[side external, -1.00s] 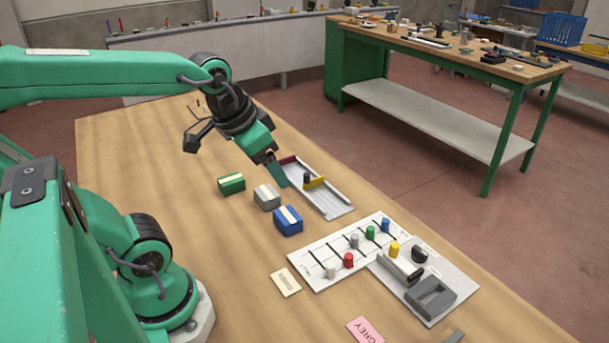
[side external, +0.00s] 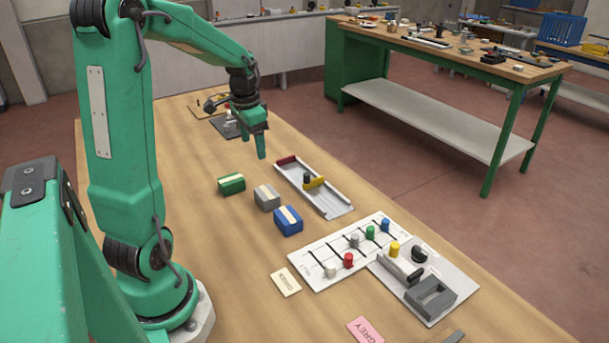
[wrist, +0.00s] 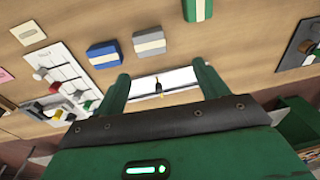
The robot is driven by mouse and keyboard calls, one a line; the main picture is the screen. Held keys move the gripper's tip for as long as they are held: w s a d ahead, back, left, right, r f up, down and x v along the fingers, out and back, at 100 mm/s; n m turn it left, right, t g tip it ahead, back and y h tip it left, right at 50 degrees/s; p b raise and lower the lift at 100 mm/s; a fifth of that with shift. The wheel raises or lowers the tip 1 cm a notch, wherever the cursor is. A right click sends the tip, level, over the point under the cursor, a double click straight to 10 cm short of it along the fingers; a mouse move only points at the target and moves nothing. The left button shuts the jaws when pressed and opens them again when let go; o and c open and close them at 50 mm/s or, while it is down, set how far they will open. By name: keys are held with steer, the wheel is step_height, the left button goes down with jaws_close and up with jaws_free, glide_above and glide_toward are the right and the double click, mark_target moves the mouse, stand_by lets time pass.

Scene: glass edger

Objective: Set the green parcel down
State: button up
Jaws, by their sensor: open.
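The green parcel (side external: 231,184), a small box with a pale strip on top, sits on the wooden table at the far-left end of a row of parcels. It also shows in the wrist view (wrist: 197,9) at the top edge, partly cut off. My gripper (side external: 263,157) is open and empty, pointing down above the table to the right of and beyond the green parcel, apart from it. In the wrist view its two fingers (wrist: 160,86) stand apart with nothing held between them.
A grey parcel (side external: 267,197) and a blue parcel (side external: 288,221) sit beside the green one. A grey tray (side external: 332,205) with a yellow divider lies to their right. A white board (side external: 318,264) with coloured pegs lies nearer. The table left of the parcels is clear.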

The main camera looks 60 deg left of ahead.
steer(key=g, duration=0.1)
glide_above(232, 178)
steer(key=shift+h, duration=0.4)
step_height(232, 178, down, 7)
steer(key=shift+f, duration=1.45)
steer(key=shift+f, duration=2.6)
steer(key=shift+a, duration=0.1)
steer(key=c, duration=1.2)
steer(key=shift+c, duration=0.2)
steer(key=shift+r, duration=0.1)
